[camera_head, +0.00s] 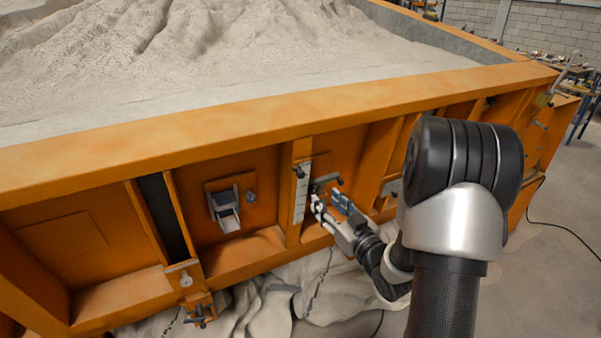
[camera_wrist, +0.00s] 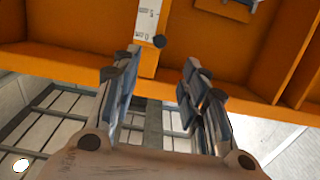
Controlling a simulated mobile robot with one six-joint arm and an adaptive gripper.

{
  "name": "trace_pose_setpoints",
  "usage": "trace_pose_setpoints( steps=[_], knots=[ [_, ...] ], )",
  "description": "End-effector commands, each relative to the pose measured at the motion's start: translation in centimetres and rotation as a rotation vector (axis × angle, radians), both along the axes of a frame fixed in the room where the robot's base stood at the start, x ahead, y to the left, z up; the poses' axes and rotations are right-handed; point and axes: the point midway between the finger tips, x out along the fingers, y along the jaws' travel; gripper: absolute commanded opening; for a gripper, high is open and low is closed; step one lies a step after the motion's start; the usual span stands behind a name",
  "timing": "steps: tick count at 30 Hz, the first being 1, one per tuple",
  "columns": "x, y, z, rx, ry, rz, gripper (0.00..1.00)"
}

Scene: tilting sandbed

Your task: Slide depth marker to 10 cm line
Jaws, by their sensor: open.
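A white scale strip (camera_head: 301,195) with dark marks runs up an orange post on the sandbed's side. In the wrist view the strip (camera_wrist: 149,18) shows what look like a 5 and, lower down, a 0. A small round black knob (camera_wrist: 159,41) sits at the strip's edge beside the 0; I cannot tell for sure whether it is the depth marker. My gripper (camera_head: 327,201) is beside the strip, to its right. In the wrist view my gripper (camera_wrist: 160,75) is open, its fingers apart with nothing between them; the knob lies beyond the fingertips. The 10 cm line is not readable.
A grey metal fitting (camera_head: 325,183) with a dark end stands right of the strip, close to my gripper. A grey box-like fitting (camera_head: 226,207) is on the panel to the left. The orange rim (camera_head: 230,122) runs above. Crumpled pale cloth (camera_head: 262,300) lies below.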

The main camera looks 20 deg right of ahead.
Motion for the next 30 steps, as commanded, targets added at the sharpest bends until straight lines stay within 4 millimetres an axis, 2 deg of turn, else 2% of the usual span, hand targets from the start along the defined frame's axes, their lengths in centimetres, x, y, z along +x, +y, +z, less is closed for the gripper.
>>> trace_pose_setpoints(
  steps=[1, 12, 18, 24, 30],
  knots=[
    [1.2, 0.2, 0.1, -0.001, -0.002, 0.005, 0.40],
    [9.3, 0.5, 0.1, -0.001, -0.001, 0.003, 0.40],
    [12.8, 0.6, 0.1, -0.002, -0.001, 0.002, 0.40],
    [14.5, 0.5, 0.1, 0.000, 0.000, 0.000, 0.40],
    [14.7, 0.5, 0.0, 0.000, 0.001, 0.000, 0.40]
  ],
)
